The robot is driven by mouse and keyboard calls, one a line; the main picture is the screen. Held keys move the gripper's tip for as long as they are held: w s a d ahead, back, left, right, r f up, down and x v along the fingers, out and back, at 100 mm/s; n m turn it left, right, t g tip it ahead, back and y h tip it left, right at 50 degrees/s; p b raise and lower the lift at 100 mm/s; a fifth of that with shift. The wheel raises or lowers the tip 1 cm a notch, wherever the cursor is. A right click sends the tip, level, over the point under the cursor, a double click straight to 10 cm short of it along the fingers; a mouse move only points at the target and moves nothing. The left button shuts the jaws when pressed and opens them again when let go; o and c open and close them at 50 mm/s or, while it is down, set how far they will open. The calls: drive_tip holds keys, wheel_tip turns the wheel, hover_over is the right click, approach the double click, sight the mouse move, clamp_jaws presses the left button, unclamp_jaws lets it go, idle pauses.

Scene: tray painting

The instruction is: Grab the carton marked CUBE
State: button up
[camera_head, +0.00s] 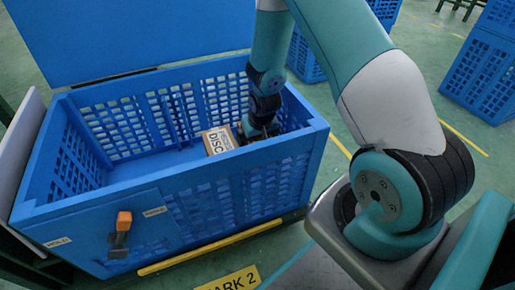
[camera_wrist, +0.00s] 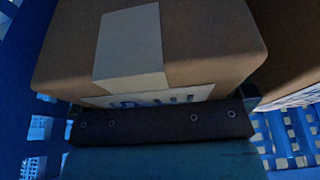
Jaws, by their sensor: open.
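In the wrist view a brown carton (camera_wrist: 205,45) with a pale tape strip (camera_wrist: 130,48) fills the upper middle. Its white label is mostly hidden behind a dark bar of my gripper, with only parts of blue letters showing, so I cannot read the word. My gripper (camera_head: 262,130) is open, down inside the blue crate in the head view. Its dark bar (camera_wrist: 160,124) lies across the near side of the carton; I cannot tell if they touch. A carton marked DISC (camera_head: 219,140) stands just left of my gripper in the head view.
The blue crate (camera_head: 210,188) has slotted walls close around my gripper; its left part looks empty. A second carton (camera_wrist: 285,50) stands at the right in the wrist view. An orange-handled tool (camera_head: 122,228) is on the crate's front. Another blue crate (camera_head: 485,72) stands behind right.

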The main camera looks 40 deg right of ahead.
drive_tip(key=shift+c, duration=0.5)
drive_tip(key=c, duration=1.2)
drive_tip(key=shift+c, duration=0.2)
